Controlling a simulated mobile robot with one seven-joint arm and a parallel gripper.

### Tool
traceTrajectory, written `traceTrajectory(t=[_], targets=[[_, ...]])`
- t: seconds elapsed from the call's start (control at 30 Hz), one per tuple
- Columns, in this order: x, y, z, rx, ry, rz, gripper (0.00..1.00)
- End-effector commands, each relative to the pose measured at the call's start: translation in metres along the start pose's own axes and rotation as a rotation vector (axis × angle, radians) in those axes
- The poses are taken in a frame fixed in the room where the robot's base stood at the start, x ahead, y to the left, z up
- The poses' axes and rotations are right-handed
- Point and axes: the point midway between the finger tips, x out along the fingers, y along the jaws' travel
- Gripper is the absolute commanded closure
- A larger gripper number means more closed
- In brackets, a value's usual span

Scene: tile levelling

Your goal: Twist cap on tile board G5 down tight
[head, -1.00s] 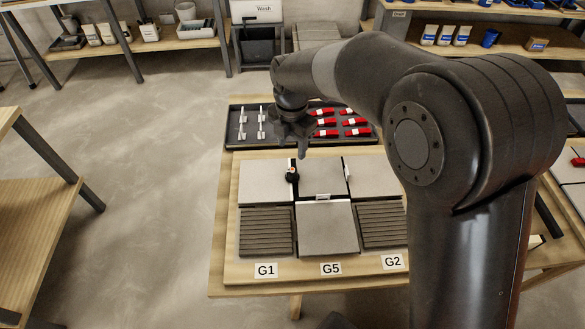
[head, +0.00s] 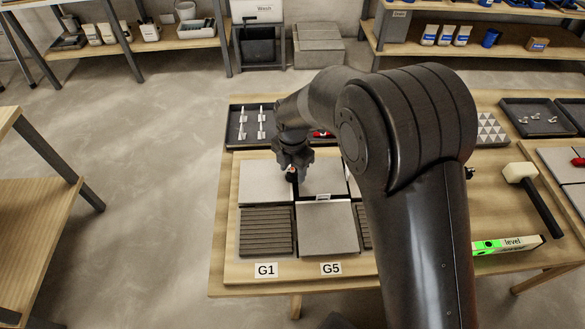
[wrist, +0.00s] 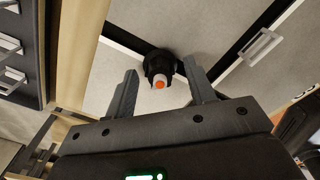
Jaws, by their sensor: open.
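The tile board (head: 232,250) lies on the table with grey tiles and ribbed tiles, labelled G1 and G5 along its front edge. A dark round cap (wrist: 158,66) with an orange-and-white tip in its middle sits at the joint between the tiles. In the head view the cap (head: 291,175) is partly hidden under my gripper (head: 292,172). In the wrist view my gripper (wrist: 165,85) is open, with one finger on each side of the near side of the cap. Its fingers do not visibly close on it.
A white clip (wrist: 263,45) stands in another joint; one also shows in the head view (head: 322,197). A dark tray (head: 235,139) with white pieces lies behind the board. A mallet (head: 535,195) and a green level (head: 507,244) lie at right.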

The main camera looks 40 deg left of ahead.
Motion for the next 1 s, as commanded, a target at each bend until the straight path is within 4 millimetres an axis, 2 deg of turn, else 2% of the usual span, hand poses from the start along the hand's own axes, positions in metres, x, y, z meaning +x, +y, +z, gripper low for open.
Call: traceTrajectory(t=[0.07, 0.57, 0.83, 1.0], targets=[[-0.0002, 0.0000, 0.0000, 0.000, 0.000, 0.000, 0.52], [-0.0004, 0.0001, 0.0000, 0.000, 0.000, 0.000, 0.93], [-0.0005, 0.0002, 0.0001, 0.023, 0.000, 0.001, 0.95], [-0.0007, 0.0002, 0.0003, 0.095, 0.000, 0.002, 0.95]])
